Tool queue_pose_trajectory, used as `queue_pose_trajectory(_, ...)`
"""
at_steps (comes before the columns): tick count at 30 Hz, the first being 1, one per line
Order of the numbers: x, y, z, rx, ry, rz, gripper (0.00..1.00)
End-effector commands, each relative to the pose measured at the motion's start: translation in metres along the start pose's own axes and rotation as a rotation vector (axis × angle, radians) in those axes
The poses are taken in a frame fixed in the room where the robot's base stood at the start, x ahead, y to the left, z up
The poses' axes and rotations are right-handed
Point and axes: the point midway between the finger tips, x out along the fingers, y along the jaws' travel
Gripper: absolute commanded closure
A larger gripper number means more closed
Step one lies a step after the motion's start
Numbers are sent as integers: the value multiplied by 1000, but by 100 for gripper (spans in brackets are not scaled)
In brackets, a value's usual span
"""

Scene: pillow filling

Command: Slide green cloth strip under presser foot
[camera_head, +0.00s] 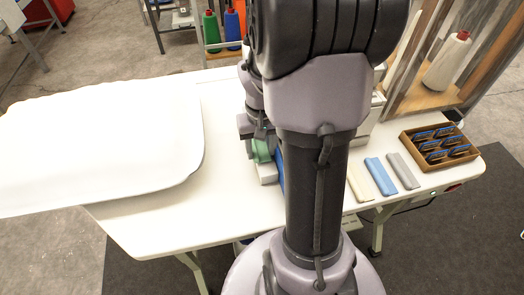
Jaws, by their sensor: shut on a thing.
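The green cloth strip (262,150) shows as a small patch left of my arm, low over the white table. My gripper (254,135) is shut on it, though its fingertips are partly hidden. The strip is close to a pale grey block (268,174), seemingly the end of the sewing machine's bed. The white machine body (369,121) shows only in part, right of my arm. The presser foot is hidden behind my arm, so I cannot tell whether the strip is under it.
A large white pillow (100,140) covers the table's left side. Cream (358,185), blue (380,176) and grey (403,170) strips lie at right, near a wooden bobbin tray (410,138). The table (150,228) is bare at front left.

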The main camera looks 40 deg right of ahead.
Motion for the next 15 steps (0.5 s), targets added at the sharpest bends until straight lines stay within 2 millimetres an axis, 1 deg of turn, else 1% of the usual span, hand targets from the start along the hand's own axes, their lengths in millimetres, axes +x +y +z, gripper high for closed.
queue_pose_trajectory(6, 2, 0, 2, 1, -6, -1, 92)
queue_pose_trajectory(7, 2, 0, 2, 1, -7, -1, 50)
queue_pose_trajectory(10, 3, 0, 3, 1, -8, -1, 30)
queue_pose_trajectory(11, 3, 0, 3, 1, -8, -1, 28)
queue_pose_trajectory(15, 3, 0, 3, 1, -9, 0, 28)
